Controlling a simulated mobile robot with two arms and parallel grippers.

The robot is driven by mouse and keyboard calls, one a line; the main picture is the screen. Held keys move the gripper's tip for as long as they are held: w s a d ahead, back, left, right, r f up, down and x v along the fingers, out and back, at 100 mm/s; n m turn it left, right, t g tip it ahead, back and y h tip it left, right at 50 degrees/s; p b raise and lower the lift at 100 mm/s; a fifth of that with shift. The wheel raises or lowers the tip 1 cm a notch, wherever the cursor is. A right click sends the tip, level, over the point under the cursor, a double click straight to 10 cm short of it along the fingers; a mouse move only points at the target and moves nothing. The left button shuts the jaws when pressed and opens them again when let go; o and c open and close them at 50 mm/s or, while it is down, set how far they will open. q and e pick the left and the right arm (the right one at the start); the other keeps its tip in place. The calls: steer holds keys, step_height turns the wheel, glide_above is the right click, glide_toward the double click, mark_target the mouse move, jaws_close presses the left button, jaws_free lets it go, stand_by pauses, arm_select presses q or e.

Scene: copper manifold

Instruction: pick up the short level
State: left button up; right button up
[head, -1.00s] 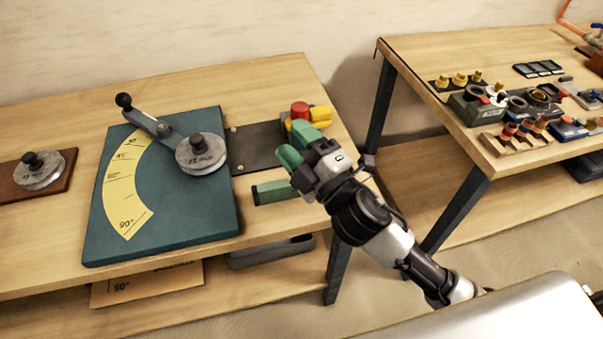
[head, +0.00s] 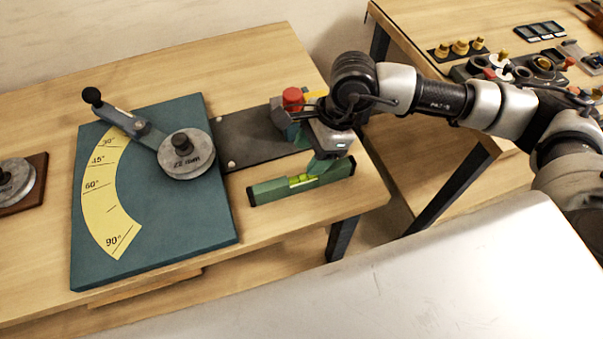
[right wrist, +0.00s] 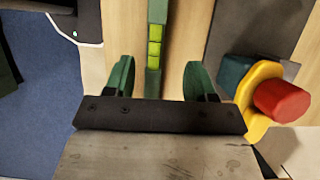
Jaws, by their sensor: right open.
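The short level (head: 272,191) is a green bar with dark end caps and a yellow-green vial. It lies near the table's front edge, right of the teal board. In the right wrist view the level (right wrist: 156,50) runs between the two green fingers, with a gap on each side. My right gripper (head: 312,150) is open, over the level's right half, and points down. It also shows in the right wrist view (right wrist: 160,82). I cannot tell whether its fingertips reach down beside the bar. My left gripper is not in view.
The teal bending board (head: 165,240) with a yellow angle scale (head: 92,200) and lever (head: 130,125) fills the table's left. A dark plate (head: 245,140) lies behind the level. A red knob (head: 292,96) on a yellow part (right wrist: 246,100) stands close to the gripper.

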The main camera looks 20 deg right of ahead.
mark_target(303, 176)
steer(key=x, duration=0.3)
steer(key=p+x, duration=0.1)
steer(key=x, duration=0.1)
steer(key=p+x, duration=0.1)
steer(key=x, duration=0.1)
steer(key=shift+s+d+f, duration=0.1)
steer(key=shift+s+d, duration=0.1)
steer(key=shift+s, duration=0.2)
steer(key=shift+a+f, duration=0.2)
steer(key=shift+f, duration=0.4)
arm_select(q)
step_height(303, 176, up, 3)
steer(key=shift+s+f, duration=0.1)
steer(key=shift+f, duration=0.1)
arm_select(e)
steer(key=shift+w, duration=0.1)
jaws_close()
steer(key=shift+r, duration=0.1)
